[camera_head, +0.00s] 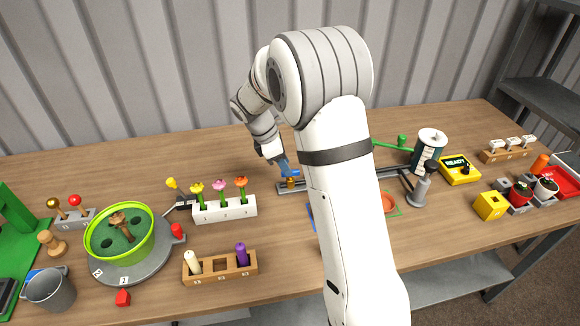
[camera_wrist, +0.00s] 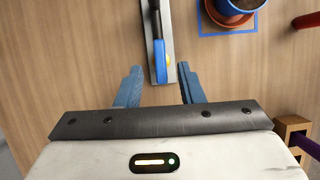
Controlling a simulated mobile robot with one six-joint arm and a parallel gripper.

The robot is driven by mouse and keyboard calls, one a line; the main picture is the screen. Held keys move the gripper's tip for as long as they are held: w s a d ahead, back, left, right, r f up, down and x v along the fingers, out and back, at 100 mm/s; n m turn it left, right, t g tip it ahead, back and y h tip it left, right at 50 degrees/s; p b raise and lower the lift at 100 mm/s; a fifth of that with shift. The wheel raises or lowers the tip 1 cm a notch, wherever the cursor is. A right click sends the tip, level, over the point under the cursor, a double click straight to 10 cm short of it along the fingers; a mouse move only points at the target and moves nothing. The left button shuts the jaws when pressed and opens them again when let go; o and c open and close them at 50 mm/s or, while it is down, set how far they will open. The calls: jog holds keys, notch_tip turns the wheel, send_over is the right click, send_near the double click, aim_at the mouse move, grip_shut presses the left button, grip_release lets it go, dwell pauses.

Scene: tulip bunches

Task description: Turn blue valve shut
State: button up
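The blue valve handle (camera_head: 295,173) sits on a brass body (camera_head: 291,183) on a grey metal rail (camera_head: 315,183) in the head view. My gripper (camera_head: 284,167) is at the valve, pointing down. In the wrist view its two blue fingers (camera_wrist: 160,72) are apart, one on each side of the handle's near end, with a gap on both sides. My arm hides part of the rail in the head view.
A white block with several tulips (camera_head: 225,208) stands left of the valve. A candle holder (camera_head: 219,267) is nearer the front. A pot (camera_wrist: 235,12) within a blue square outline is right of the rail in the wrist view. A grey lever (camera_head: 421,185) stands right of my arm.

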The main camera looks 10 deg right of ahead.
jog(key=shift+x, duration=1.15)
